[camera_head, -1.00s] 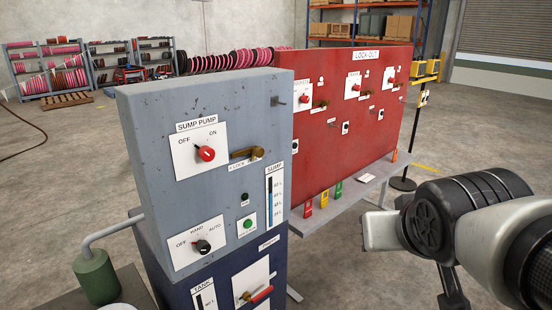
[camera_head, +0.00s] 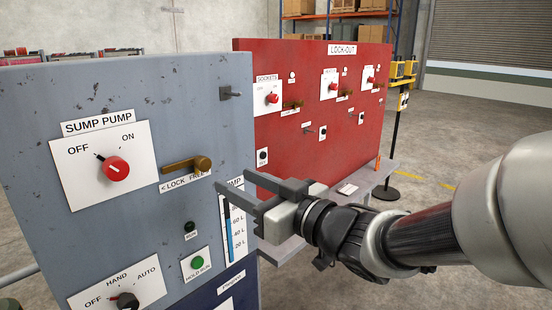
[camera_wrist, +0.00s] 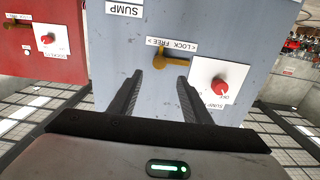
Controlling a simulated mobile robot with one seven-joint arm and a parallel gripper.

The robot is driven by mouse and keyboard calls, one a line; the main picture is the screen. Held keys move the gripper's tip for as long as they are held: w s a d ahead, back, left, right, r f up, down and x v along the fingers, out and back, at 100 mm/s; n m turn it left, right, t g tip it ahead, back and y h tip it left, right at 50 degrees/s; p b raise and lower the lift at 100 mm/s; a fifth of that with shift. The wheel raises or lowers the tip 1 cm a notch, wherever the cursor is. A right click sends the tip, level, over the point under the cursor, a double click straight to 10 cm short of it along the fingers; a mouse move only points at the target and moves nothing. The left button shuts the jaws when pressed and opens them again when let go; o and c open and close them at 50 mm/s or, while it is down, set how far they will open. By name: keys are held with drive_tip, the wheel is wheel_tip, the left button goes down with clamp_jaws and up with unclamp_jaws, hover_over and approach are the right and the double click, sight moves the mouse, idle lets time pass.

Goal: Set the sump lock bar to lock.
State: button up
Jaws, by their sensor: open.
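The sump lock bar (camera_head: 186,164) is a brass bar on the grey panel, right of the red sump pump knob (camera_head: 115,168). It lies roughly level, its round brass end to the right, above the word FREE on the lock/free label (camera_head: 185,182). In the wrist view the bar (camera_wrist: 174,60) appears upside down, just beyond the fingertips. My gripper (camera_head: 233,180) is open and empty, in front of the panel, to the right of the bar and slightly lower. In the wrist view my gripper's fingers (camera_wrist: 160,75) point at the bar without visible contact.
The sump pump knob's pointer is toward OFF. A metal peg (camera_head: 230,93) sticks out above the bar. A green button (camera_head: 197,263) and a level gauge (camera_head: 229,232) are below. The red lock-out panel (camera_head: 310,110) stands behind on the right.

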sight(206, 166)
drive_tip(key=x, duration=1.3)
drive_tip(key=shift+d+f+b, duration=0.1)
drive_tip(key=shift+f+b, duration=0.05)
drive_tip(key=shift+b, duration=0.15)
clamp_jaws()
drive_tip(key=shift+s+a+b, duration=1.05)
drive_tip(key=shift+s+a, duration=0.6)
drive_tip(key=shift+s, duration=0.2)
